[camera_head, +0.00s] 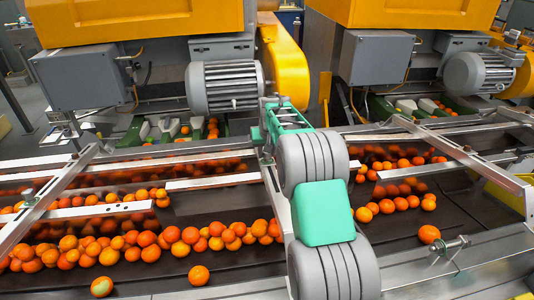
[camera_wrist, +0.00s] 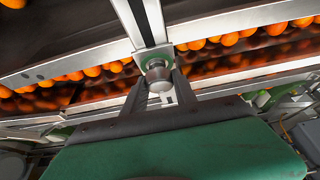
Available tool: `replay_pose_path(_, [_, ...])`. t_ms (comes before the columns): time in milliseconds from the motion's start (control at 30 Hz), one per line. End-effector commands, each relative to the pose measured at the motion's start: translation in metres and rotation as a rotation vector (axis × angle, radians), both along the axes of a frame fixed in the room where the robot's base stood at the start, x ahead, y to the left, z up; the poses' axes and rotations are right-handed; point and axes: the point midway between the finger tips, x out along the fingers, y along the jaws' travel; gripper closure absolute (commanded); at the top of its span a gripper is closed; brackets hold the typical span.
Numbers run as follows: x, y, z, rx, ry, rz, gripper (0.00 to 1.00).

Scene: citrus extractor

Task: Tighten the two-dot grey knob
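A grey metal knob (camera_wrist: 157,72) sits at the end of a pale metal rail in the wrist view. No dots show on the side of it that I see. My gripper (camera_wrist: 161,78) reaches toward it, with one dark finger on each side of the knob. The fingers are about a knob's width apart, and I cannot tell whether they touch it. In the head view my arm hides this knob, and the gripper is mostly hidden behind the arm too.
Metal rails (camera_head: 75,185) cross the dark conveyor (camera_head: 230,205), which carries many oranges. Another knob (camera_head: 29,196) stands on the left rail, and a fitting with a knob (camera_head: 462,241) stands at the right. Grey motors (camera_head: 226,86) and yellow housings stand behind.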

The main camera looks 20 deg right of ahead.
Motion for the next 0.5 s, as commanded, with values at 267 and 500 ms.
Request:
replay_pose_path(267, [0.0002,-0.0004,0.0006,-0.001,-0.001,0.001,0.45])
replay_pose_path(500, [-0.0001,-0.0001,0.0013,0.000,-0.001,0.001,0.45])
